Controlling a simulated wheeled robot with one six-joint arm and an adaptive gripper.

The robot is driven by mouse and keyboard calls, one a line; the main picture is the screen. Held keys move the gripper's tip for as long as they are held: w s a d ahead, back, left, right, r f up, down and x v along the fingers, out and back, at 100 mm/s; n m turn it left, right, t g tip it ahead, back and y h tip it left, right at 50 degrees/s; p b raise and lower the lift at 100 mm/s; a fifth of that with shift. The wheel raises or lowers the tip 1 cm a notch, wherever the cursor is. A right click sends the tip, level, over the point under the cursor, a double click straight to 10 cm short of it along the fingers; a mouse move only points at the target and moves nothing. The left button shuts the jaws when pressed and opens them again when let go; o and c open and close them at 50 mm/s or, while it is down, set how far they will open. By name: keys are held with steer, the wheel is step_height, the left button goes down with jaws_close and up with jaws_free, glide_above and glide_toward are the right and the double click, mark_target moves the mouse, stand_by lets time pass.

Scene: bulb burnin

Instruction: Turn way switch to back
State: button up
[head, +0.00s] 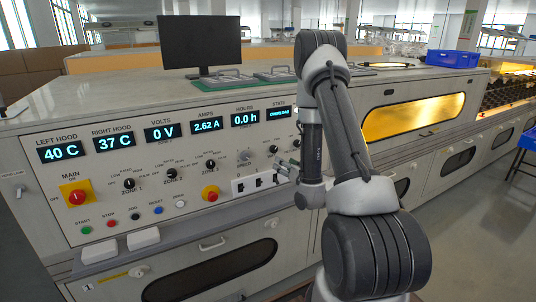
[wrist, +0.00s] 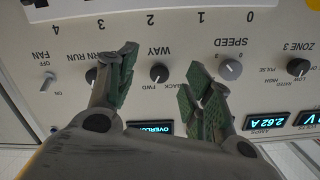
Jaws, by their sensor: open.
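The WAY switch (wrist: 159,73) is a small black rotary knob with BACK and FWD printed beside it. In the wrist view, which shows the panel upside down, it sits between my two green-padded fingers. I cannot tell which word its pointer faces. My gripper (wrist: 162,62) is open and empty, with one finger to each side of the knob in the picture. No contact with the knob shows. In the head view the knob (head: 273,149) is on the sloped panel, just above and left of my gripper (head: 286,166).
The SPEED knob (wrist: 230,69) is close by my right finger in the wrist view. The TURN RUN knob (wrist: 91,76) is beside my left finger, partly hidden. A FAN switch (wrist: 47,81) is further left. The STATE display (head: 280,113) reads OVERLOAD. A red MAIN switch (head: 76,197) is far left.

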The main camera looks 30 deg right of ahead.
mark_target(275, 150)
steer(key=shift+t, duration=0.5)
steer(key=w, duration=0.2)
steer(key=w+r, duration=0.1)
steer(key=w, duration=0.2)
steer(key=w+r, duration=0.1)
steer(key=w, duration=0.2)
steer(key=shift+r, duration=0.15)
steer(key=shift+c, duration=0.4)
steer(key=c, duration=0.9)
